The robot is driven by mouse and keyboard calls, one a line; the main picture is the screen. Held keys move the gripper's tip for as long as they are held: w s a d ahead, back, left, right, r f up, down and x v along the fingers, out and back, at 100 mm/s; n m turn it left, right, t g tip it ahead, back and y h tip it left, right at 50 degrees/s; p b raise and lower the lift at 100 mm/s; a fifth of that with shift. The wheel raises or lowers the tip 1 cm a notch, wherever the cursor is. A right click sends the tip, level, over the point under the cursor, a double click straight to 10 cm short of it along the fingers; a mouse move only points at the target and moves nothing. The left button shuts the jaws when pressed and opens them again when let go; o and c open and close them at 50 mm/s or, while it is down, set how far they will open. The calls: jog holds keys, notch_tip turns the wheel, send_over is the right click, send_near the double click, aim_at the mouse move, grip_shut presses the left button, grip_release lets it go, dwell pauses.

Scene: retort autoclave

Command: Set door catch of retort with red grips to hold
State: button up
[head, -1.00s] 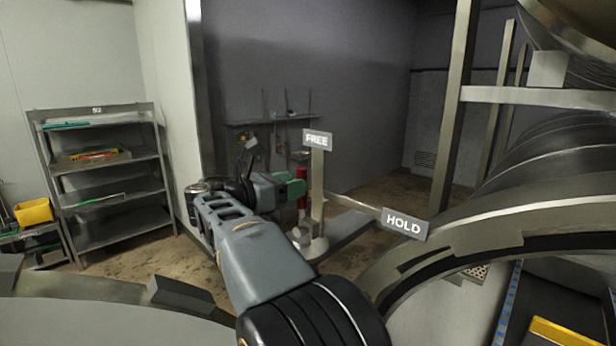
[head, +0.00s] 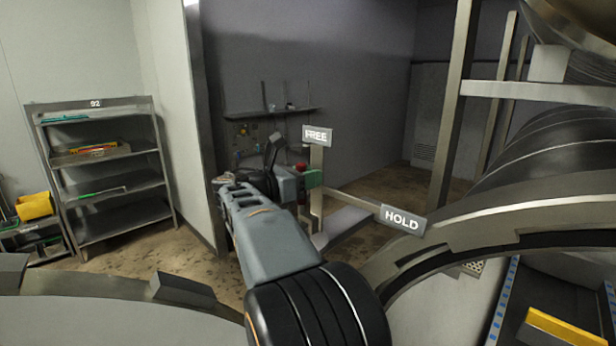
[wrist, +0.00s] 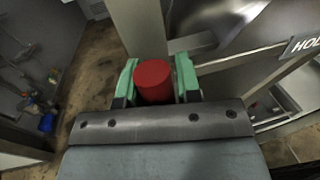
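The door catch has a red grip (head: 301,167) on its lever, by an upright post with a FREE plate (head: 317,135) on top. A bar runs right from the post to a HOLD plate (head: 402,219). The lever stands at the FREE side, away from the HOLD plate. My gripper (head: 298,180) is at the red grip. In the wrist view the red grip (wrist: 153,82) lies between the two green fingers of my gripper (wrist: 155,80), which stand apart on either side of it. Contact with the fingers is hard to make out. The lever's lower part is hidden by my arm.
The retort's metal rim (head: 470,232) curves close at the right, with a dark track and yellow bar (head: 565,333) below. Another round rim (head: 90,283) lies in the left foreground. A shelf rack (head: 112,190) stands far left. Floor between is open.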

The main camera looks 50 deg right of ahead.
grip_shut()
jog(key=s+f+m+t+y+b, duration=0.1)
jog(key=s+f+m+b, duration=0.7)
jog(key=b, duration=1.1)
jog(key=shift+s+a+f+m+t+y, duration=0.4)
jog(key=shift+s+m+t, duration=0.3)
jog(key=shift+s+m, duration=1.3)
jog(key=shift+w+m, duration=0.35)
jog(key=shift+m, duration=0.05)
jog(key=shift+o, duration=2)
grip_release()
